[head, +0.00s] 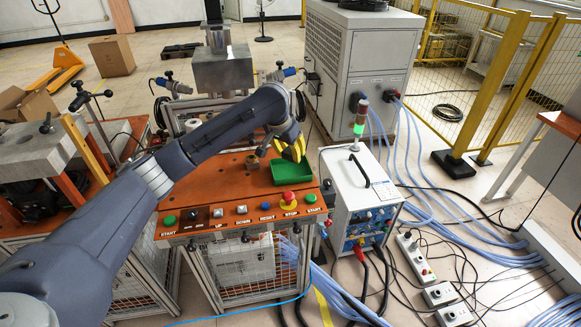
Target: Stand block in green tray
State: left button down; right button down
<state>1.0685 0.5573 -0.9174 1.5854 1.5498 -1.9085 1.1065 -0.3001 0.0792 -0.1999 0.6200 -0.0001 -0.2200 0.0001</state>
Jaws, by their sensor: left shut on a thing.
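The green tray (291,176) lies on the orange top of the machine's control table, near its right edge. My left gripper (291,152) reaches over from the left, with its yellow fingers just above the back part of the tray. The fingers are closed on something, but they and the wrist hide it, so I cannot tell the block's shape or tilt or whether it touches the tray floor. A small brownish metal piece (252,164) stands on the orange top left of the tray. My right gripper is not in view.
A red stop button (289,196) on a yellow base sits just in front of the tray, in a row of buttons along the front edge. A white power unit (360,190) with a signal lamp (361,115) stands to the right. The orange top (226,182) has bare room left of the tray.

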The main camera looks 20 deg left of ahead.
aim_at(292, 171)
pick_arm(q)
jog(key=shift+f, duration=3.1)
jog(key=shift+f, duration=0.15)
jog(key=c, duration=1.3)
grip_release()
jog(key=shift+o, duration=0.2)
jog(key=shift+r, duration=0.4)
jog(key=v, duration=1.1)
jog(key=shift+r, duration=0.2)
jog(key=shift+s, duration=0.15)
